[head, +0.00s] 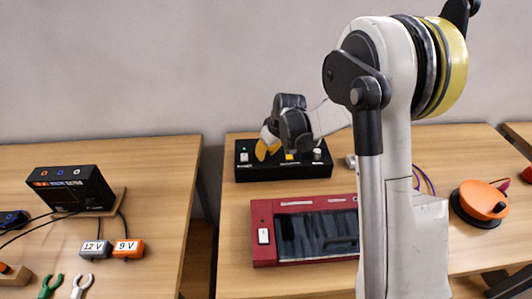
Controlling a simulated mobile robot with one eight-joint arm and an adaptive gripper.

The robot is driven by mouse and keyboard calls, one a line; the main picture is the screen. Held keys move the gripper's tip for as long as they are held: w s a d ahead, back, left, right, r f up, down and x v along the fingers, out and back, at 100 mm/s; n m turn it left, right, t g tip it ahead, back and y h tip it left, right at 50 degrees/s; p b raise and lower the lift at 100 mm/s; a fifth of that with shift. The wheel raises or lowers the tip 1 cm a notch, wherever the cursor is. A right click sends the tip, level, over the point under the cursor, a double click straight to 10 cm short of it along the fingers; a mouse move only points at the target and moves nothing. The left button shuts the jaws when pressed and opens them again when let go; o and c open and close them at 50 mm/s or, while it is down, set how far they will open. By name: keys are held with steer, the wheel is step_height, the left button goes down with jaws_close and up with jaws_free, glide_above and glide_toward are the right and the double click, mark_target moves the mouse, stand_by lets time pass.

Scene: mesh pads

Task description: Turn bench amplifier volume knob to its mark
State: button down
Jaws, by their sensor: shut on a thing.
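The bench amplifier is most likely the black box (262,174) at the back of the middle table in the head view. A small green light and a pale control show at its left end, and a pale round control (317,155) at its right. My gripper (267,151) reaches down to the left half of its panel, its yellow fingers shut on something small. That is most likely the volume knob, hidden by the fingers. The mark cannot be made out.
A red device (262,210) with a dark screen lies in front of the black box. An orange round reel (483,201) is to the right. On the left table stand a black meter (75,188) and grey and orange voltage blocks (128,249). A gap separates the tables.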

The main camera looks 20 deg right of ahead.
steer(key=m+h, duration=0.1)
steer(key=m, duration=0.3)
steer(key=shift+m+h, duration=0.3)
steer(key=shift+h, duration=0.1)
steer(key=m, duration=0.2)
steer(key=m+h, duration=0.1)
steer(key=m, duration=0.1)
steer(key=shift+m+h, duration=0.3)
steer(key=m, duration=0.2)
steer(key=m+g+h, duration=0.1)
steer(key=m, duration=0.1)
steer(key=shift+m+h, duration=0.3)
steer(key=shift+m+g+h+p, duration=0.35)
steer(key=shift+m+g, duration=0.25)
steer(key=shift+m, duration=1.2)
steer(key=c, duration=1.2)
jaws_free()
steer(key=shift+r, duration=0.1)
